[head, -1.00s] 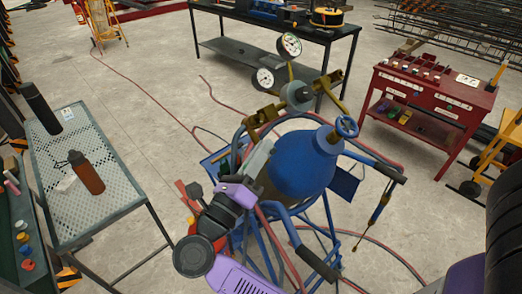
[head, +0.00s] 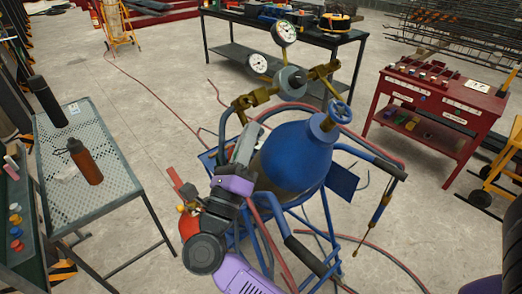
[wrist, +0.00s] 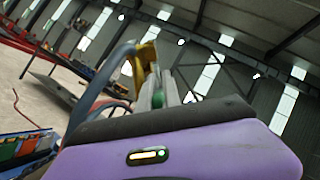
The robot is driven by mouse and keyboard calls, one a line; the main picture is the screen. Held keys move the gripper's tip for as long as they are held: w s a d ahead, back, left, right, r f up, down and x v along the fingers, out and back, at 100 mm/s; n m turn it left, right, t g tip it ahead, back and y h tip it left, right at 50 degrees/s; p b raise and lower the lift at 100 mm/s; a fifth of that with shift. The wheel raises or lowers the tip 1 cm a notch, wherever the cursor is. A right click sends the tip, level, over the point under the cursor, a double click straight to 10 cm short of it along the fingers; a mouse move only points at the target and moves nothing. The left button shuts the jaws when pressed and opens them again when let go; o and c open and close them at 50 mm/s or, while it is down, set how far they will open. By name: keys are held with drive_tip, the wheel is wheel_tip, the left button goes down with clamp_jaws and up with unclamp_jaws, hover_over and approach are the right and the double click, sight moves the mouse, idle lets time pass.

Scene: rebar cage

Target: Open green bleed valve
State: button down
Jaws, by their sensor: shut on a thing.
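The blue tank (head: 297,157) stands in a blue tube frame, with brass fittings (head: 243,103) and two round gauges on top. My gripper (head: 246,142) is left of the tank, below the left brass fitting. In the wrist view, a small green piece (wrist: 158,98), which looks like the bleed valve handle, sits between the fingertips of my gripper (wrist: 161,88). The fingers are shut on it. A yellow brass part (wrist: 143,60) is just beyond and left of it. In the head view I cannot make out the green handle at the fingers.
A blue handwheel (head: 337,110) tops the tank's right side. Red hoses (head: 262,232) run around the frame. A perforated metal table (head: 118,188) with an orange bottle (head: 86,162) stands left. A red cart (head: 428,112) is right, a dark bench (head: 312,40) behind.

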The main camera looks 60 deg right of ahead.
drive_tip(key=n+t+b, duration=0.2)
drive_tip(key=t, duration=0.1)
drive_tip(key=f+n+t+b, duration=0.1)
drive_tip(key=n+t+b, duration=0.1)
drive_tip(key=t, duration=0.1)
drive_tip(key=n+t+y+b, duration=0.1)
drive_tip(key=n+t+b, duration=0.1)
drive_tip(key=shift+s+a+f+t, duration=0.1)
drive_tip(key=shift+s+f+t, duration=0.2)
drive_tip(key=shift+s+t, duration=0.1)
drive_tip(key=n+t+y+b, duration=0.1)
drive_tip(key=n+t+b, duration=0.1)
drive_tip(key=t, duration=0.1)
drive_tip(key=n+t+y+b, duration=0.2)
drive_tip(key=n+t+b, duration=0.1)
drive_tip(key=shift+s+f+y+b, duration=0.1)
drive_tip(key=shift+y+b, duration=0.2)
drive_tip(key=shift+n+t+b, duration=0.35)
drive_tip(key=shift+n+t, duration=0.15)
drive_tip(key=shift+r+n+t+y+b, duration=0.25)
drive_tip(key=shift+n+t+y+b, duration=0.4)
drive_tip(key=shift+y, duration=0.25)
drive_tip(key=c, duration=1.8)
unclamp_jaws()
